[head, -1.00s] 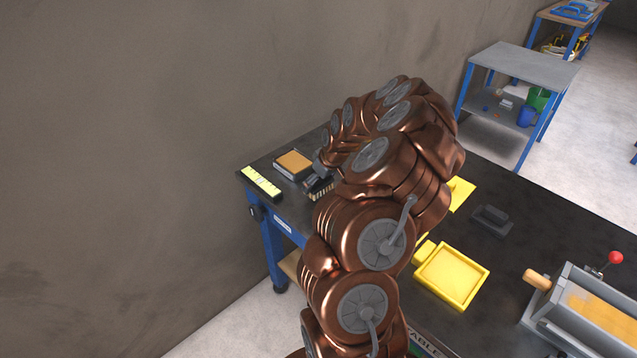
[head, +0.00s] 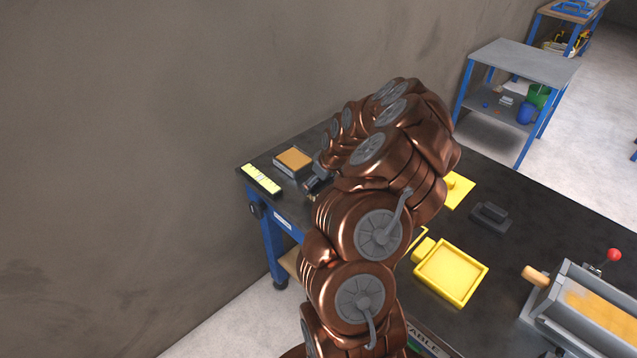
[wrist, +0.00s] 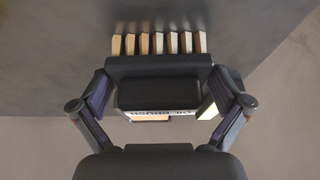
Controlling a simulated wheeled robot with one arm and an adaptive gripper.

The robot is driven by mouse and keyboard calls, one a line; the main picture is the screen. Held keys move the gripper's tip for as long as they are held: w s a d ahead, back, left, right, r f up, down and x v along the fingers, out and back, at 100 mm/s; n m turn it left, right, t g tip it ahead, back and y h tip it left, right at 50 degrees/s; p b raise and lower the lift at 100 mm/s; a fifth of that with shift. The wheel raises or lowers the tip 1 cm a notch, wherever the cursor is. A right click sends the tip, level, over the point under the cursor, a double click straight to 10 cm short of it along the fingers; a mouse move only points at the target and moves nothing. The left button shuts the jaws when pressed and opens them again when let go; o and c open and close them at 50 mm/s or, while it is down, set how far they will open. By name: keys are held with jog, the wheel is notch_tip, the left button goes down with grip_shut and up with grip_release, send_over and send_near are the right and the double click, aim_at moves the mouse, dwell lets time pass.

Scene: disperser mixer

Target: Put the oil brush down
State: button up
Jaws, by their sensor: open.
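The oil brush (wrist: 160,66) is a dark block with a row of pale bristles along its upper side in the wrist view. A white label reading "OIL BRUSH", partly covered, shows below its dark body. My gripper (wrist: 162,88) is open, with one finger at each side of the brush. I cannot tell whether the fingers touch it or whether it rests on the table. In the head view my gripper (head: 316,180) is over the far left part of the black table (head: 540,215), and my arm hides most of the brush.
Yellow trays (head: 451,274) and a dark block (head: 490,218) lie right of my arm. A roller machine (head: 585,310) stands at the right. The wall is close behind.

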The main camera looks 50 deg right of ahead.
jog(key=b+v, duration=0.3)
jog(key=v, duration=0.9)
jog(key=s+a+r+n+g, duration=0.1)
jog(key=a+r, duration=0.2)
jog(key=a, duration=0.6)
jog(key=s+a+r+n+g+y, duration=0.1)
jog(key=s+a+r, duration=0.1)
jog(key=a, duration=0.7)
jog(key=s+a+r, duration=0.1)
jog(key=a+r, duration=0.2)
jog(key=a, duration=0.5)
jog(key=s+a+g, duration=0.1)
jog(key=s+a, duration=0.2)
jog(key=s, duration=0.4)
jog(key=s+a+f+m+g, duration=0.1)
jog(key=s+a, duration=0.3)
jog(key=s, duration=0.3)
jog(key=s+a+f+g+h, duration=0.1)
jog(key=s+a, duration=0.3)
jog(key=s, duration=0.4)
jog(key=shift+a+f+m+g, duration=0.2)
jog(key=shift+m+g, duration=0.2)
jog(key=shift+g, duration=0.2)
